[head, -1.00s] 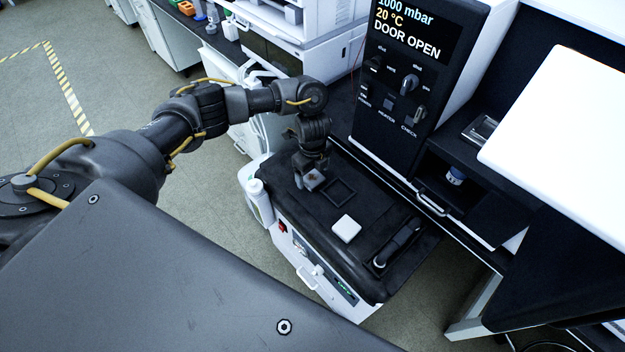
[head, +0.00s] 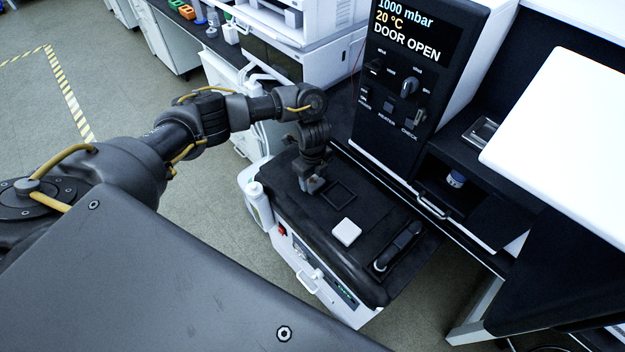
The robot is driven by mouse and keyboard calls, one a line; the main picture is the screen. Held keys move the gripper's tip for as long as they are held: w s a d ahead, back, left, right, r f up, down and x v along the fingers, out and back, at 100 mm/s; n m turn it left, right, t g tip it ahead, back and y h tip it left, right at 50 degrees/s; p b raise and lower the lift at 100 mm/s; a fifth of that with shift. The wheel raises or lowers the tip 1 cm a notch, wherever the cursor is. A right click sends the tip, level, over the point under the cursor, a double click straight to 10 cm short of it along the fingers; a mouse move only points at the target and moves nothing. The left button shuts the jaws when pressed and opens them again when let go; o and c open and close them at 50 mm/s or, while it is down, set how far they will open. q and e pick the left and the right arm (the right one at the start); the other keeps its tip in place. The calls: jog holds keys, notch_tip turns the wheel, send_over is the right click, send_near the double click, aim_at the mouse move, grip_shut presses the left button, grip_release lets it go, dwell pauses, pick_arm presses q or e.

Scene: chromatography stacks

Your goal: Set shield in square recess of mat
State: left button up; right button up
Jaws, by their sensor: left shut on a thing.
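My left gripper (head: 311,180) points down over the left part of the black mat (head: 296,212). It is shut on a small grey piece with an orange mark (head: 314,186), which I take to be the shield; the fingers hide part of it. The square recess (head: 338,195) shows as a dark outlined square just right of the held piece and looks empty. The held piece is beside the recess, not in it. Whether it touches the mat I cannot tell. My right gripper is not in view.
A white square block (head: 346,232) lies on the mat in front of the recess. A black handled item (head: 399,246) lies in a slot at right. A white bottle (head: 260,203) stands at the cart's left side. A black control panel (head: 400,85) rises behind.

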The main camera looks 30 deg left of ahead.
aim_at(313, 179)
pick_arm(q)
jog(key=shift+r, duration=0.15)
jog(key=shift+r, duration=0.25)
notch_tip(313, 179, up, 3)
jog(key=shift+w+a+f+p, duration=0.1)
jog(key=shift+p, duration=0.4)
jog(key=s+d+r+p, duration=0.35)
jog(key=s+r, duration=0.55)
jog(key=s, duration=0.5)
jog(key=w+r+n, duration=0.2)
jog(key=r+n, duration=0.3)
jog(key=r, duration=0.2)
jog(key=w+r+n, duration=0.3)
jog(key=r+n, duration=0.3)
jog(key=r, duration=0.1)
jog(key=shift+w+d+r, duration=0.25)
jog(key=shift+w+r, duration=0.05)
jog(key=shift+r, duration=0.1)
